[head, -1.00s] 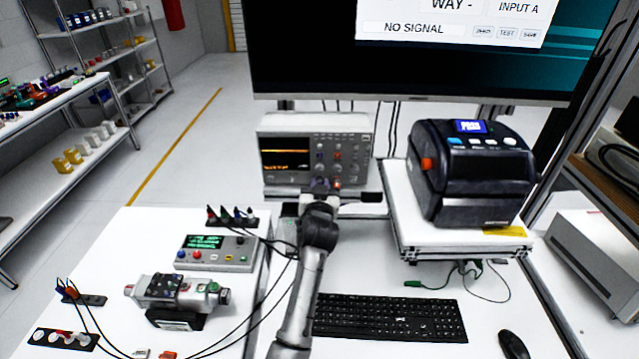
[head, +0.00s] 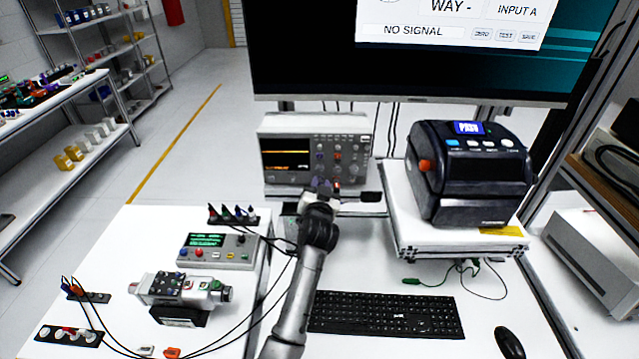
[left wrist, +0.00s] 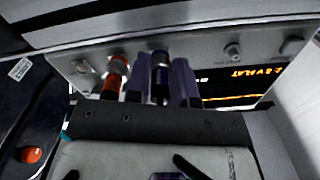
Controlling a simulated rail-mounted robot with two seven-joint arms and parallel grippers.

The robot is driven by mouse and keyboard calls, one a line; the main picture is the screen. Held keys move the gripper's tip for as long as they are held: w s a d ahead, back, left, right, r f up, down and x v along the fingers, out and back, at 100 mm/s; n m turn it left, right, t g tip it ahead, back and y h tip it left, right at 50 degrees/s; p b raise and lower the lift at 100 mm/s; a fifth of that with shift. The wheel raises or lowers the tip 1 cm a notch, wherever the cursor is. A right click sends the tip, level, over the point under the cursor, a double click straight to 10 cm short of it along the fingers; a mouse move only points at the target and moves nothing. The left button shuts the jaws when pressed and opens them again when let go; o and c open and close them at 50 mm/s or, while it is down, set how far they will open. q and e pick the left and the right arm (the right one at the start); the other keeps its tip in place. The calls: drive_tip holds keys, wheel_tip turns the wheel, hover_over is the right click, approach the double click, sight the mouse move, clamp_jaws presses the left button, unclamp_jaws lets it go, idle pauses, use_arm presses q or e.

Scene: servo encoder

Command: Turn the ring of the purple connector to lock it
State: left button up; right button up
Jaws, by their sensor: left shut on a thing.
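The oscilloscope (head: 290,144) stands at the back of the bench under the monitor, with its front panel facing me. My left gripper (head: 322,187) is at the lower part of that panel. In the left wrist view, the purple connector (left wrist: 160,84) sits between the two fingers of my left gripper (left wrist: 160,90), which are shut on it. Its front end is against the panel. A red connector (left wrist: 116,78) is plugged into the panel right beside the fingers. The ring's turn angle cannot be told. My right gripper is in neither view.
A black label printer (head: 470,175) stands on a white platform to the right. A keyboard (head: 385,315) and a mouse (head: 510,342) lie in front. At left are a grey box with a green display (head: 215,250), a servo motor (head: 182,290) and loose cables.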

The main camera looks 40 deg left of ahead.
use_arm(q)
drive_tip(key=shift+m+p, duration=0.7)
drive_tip(key=shift+m, duration=0.4)
drive_tip(key=shift+m+p, duration=0.5)
drive_tip(key=shift+m, duration=0.2)
idle(0.5)
drive_tip(key=o, duration=0.5)
